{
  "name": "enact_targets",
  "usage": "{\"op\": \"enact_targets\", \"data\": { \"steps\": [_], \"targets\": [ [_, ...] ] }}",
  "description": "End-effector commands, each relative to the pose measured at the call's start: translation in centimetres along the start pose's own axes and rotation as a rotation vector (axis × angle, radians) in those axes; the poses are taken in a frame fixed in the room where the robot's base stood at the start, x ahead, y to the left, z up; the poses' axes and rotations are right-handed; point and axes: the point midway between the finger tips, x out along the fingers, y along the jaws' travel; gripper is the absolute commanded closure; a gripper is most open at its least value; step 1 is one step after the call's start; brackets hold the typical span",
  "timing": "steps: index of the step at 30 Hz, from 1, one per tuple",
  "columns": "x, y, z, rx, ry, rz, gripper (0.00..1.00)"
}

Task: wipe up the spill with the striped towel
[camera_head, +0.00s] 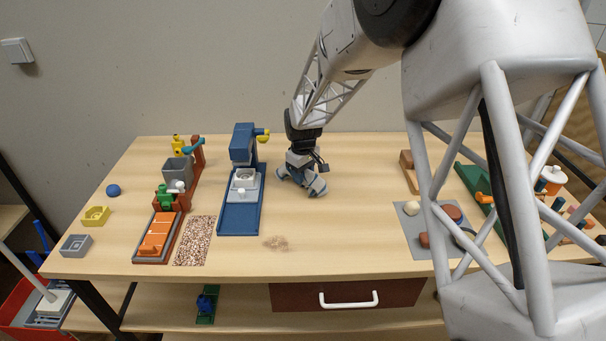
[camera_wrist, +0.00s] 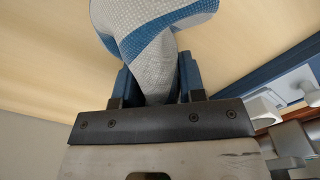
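The striped towel (camera_head: 313,183), grey-white with blue bands, is bunched under my gripper (camera_head: 303,160) toward the back middle of the table. In the wrist view, the towel (camera_wrist: 165,35) rises from between the two blue fingers of my gripper (camera_wrist: 158,85), which are closed on it. The towel is at or just above the tabletop; I cannot tell if it touches. The spill (camera_head: 275,243), a light brown patch, lies on the bare wood nearer the front edge, left of the towel and apart from it.
A blue press-like machine (camera_head: 241,215) stands left of my gripper. A speckled mat (camera_head: 195,241) and an orange-and-grey device (camera_head: 156,238) lie further left. A grey mat (camera_head: 412,222) with several stone-like pieces is at right. The wood between towel and spill is clear.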

Motion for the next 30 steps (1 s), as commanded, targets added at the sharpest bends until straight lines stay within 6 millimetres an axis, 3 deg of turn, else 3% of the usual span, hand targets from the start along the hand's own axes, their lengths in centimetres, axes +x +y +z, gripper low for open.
{"op": "enact_targets", "data": {
  "steps": [1,9,30],
  "targets": [
    [0.0,0.0,0.0,0.000,0.000,0.000,0.55],
    [0.0,0.0,0.0,0.000,0.000,0.000,0.15],
    [1.1,0.0,0.0,0.000,0.000,0.000,0.15]
  ]
}}
